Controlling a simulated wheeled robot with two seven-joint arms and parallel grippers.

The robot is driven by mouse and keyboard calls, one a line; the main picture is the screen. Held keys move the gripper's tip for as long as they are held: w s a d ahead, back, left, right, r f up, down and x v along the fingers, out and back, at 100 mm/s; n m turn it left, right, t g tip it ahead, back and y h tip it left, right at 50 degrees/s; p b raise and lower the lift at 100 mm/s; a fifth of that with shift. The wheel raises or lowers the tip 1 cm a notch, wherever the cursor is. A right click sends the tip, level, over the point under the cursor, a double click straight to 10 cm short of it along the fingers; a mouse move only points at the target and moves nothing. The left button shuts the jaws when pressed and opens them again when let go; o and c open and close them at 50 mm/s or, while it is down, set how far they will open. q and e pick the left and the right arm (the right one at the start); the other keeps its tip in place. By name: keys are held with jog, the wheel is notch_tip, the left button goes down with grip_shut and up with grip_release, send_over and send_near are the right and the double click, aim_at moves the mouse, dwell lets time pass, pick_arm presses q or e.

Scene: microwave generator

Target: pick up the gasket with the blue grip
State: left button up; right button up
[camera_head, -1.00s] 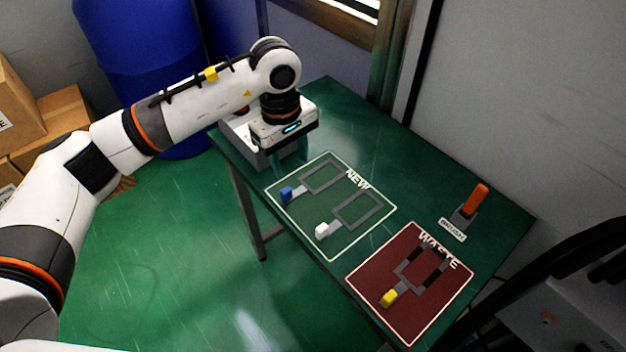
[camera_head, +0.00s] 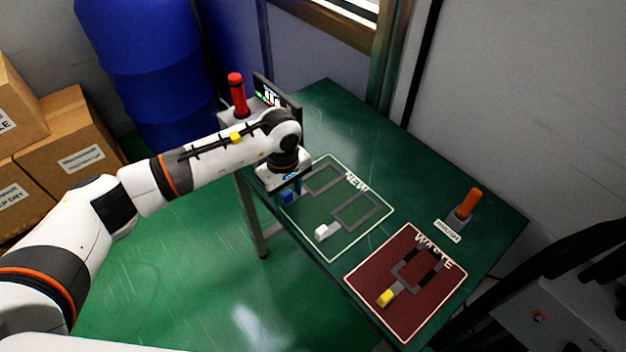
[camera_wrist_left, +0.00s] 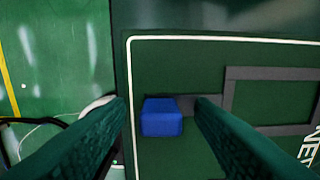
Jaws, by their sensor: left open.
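The gasket with the blue grip lies on the green NEW mat; its grey square frame (camera_head: 322,180) shows in the head view, and its blue grip (camera_head: 288,197) is just below my left gripper (camera_head: 292,188). In the left wrist view the blue grip (camera_wrist_left: 161,117) sits between the two dark green fingers of my left gripper (camera_wrist_left: 162,108), which are apart and empty. The grey frame (camera_wrist_left: 228,95) extends to the right there. I cannot tell the exact height of the fingertips above the grip. My right gripper is not in view.
A gasket with a white grip (camera_head: 322,232) lies beside it on the NEW mat (camera_head: 340,252). A gasket with a yellow grip (camera_head: 386,298) lies on the red WASTE mat (camera_head: 408,328). An orange-handled tool (camera_head: 468,202) stands at the right. A red cylinder (camera_head: 237,95) and a small screen (camera_head: 275,97) stand behind my arm.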

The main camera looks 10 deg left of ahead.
pick_arm(q)
jog(key=shift+f, duration=0.15)
jog(key=shift+c, duration=0.2)
grip_shut()
